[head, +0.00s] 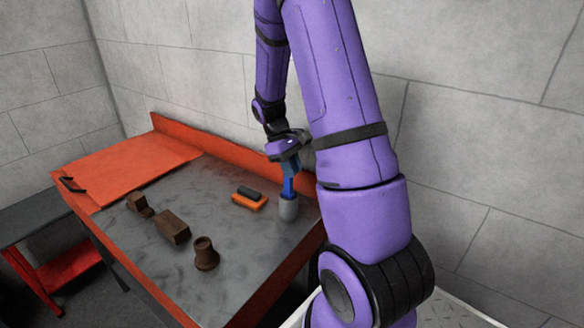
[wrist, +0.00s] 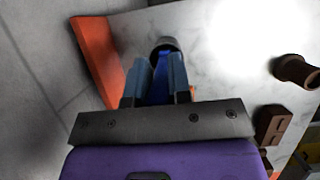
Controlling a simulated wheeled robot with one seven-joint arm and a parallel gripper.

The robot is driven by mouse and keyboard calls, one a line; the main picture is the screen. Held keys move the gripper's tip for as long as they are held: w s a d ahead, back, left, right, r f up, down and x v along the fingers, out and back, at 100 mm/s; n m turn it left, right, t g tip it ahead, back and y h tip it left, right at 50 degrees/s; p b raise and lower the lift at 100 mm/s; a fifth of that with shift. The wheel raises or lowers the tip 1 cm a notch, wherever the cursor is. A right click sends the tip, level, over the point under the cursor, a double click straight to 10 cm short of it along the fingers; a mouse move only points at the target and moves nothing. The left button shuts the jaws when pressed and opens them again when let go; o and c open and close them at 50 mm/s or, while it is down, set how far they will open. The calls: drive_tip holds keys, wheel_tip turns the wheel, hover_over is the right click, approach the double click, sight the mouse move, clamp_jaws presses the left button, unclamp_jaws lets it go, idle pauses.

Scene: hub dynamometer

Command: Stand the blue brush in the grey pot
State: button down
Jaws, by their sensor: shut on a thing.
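The blue brush (head: 288,186) is upright, with its lower end at the mouth of the grey pot (head: 288,211). Its lower tip is hidden by the pot, and I cannot tell how deep it reaches. The pot stands on the grey table top near the right end. My gripper (head: 290,165) is above the pot and shut on the brush. In the wrist view, the blue brush (wrist: 161,80) lies between the two fingers, and the dark rim of the pot (wrist: 164,43) shows beyond them.
An orange and black block (head: 249,199) lies left of the pot. A brown spool-shaped piece (head: 206,254), a brown block (head: 172,227) and a smaller brown piece (head: 138,204) stand further left. An orange raised edge (head: 230,146) runs along the wall.

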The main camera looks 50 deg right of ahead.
drive_tip(key=c, duration=1)
unclamp_jaws()
drive_tip(key=v, duration=1)
drive_tip(key=shift+w+r, duration=0.15)
drive_tip(key=shift+r, duration=0.25)
